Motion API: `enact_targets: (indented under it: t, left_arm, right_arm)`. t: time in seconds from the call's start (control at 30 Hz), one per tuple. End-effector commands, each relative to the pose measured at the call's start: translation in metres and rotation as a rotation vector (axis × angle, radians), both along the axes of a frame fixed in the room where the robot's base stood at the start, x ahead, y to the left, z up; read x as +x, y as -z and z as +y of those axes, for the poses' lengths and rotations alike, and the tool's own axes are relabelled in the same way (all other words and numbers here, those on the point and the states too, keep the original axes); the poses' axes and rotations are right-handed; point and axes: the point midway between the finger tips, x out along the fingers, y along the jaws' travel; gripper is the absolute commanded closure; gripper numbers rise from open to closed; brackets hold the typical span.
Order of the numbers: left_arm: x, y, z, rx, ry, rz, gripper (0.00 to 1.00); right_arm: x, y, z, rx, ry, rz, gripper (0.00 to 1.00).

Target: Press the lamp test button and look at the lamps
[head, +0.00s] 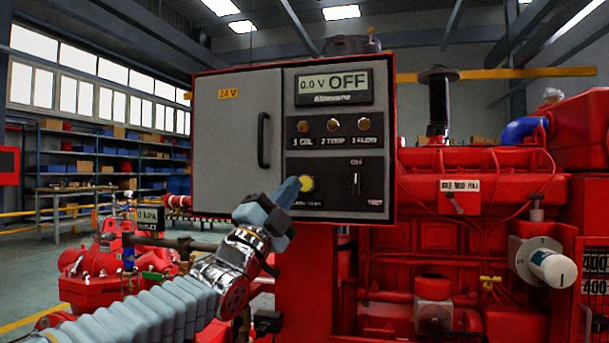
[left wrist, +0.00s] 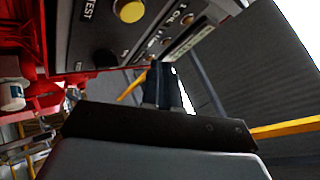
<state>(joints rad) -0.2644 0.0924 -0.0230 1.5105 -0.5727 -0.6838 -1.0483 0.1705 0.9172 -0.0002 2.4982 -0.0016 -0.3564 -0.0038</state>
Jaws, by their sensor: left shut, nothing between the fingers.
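A grey control box (head: 236,140) with a red edge faces me. Its lower panel carries a round yellow button (head: 307,184), with small lettering below it, partly covered. In the left wrist view the yellow button (left wrist: 131,11) is at the top, left of the fingers. Three lamps sit in a row above: oil (head: 303,126), temp (head: 333,125) and flow (head: 363,124). They look dull amber, with no clear glow. My left gripper (head: 297,184) is shut and empty, its tips right beside the button. I cannot tell whether they touch it. My right gripper is not in view.
A display (head: 333,86) above the lamps reads 0.0 V OFF. A switch (head: 356,183) sits right of the button and a black door handle (head: 263,140) to the upper left. The red engine (head: 470,230) stands to the right, a red pump (head: 100,268) to the lower left.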

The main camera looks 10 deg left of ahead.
Motion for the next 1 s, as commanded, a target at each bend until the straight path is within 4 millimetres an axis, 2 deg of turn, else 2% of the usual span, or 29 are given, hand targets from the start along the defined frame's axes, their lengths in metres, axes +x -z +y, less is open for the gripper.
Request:
enact_targets:
  t: [0.03, 0.13, 0.4, 1.0]
  left_arm:
    - [0.009, -0.006, -0.001, 0.000, 0.000, 0.003, 1.00]
    - [0.022, -0.005, -0.001, 0.000, 0.000, 0.002, 1.00]
    - [0.046, -0.001, -0.002, 0.000, 0.002, 0.001, 1.00]
    - [0.050, 0.000, -0.002, 0.000, 0.001, 0.000, 1.00]
  right_arm:
    - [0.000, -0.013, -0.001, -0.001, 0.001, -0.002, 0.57]
    - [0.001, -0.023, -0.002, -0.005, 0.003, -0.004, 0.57]
    - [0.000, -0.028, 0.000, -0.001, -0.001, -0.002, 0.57]
    - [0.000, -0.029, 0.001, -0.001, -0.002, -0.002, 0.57]
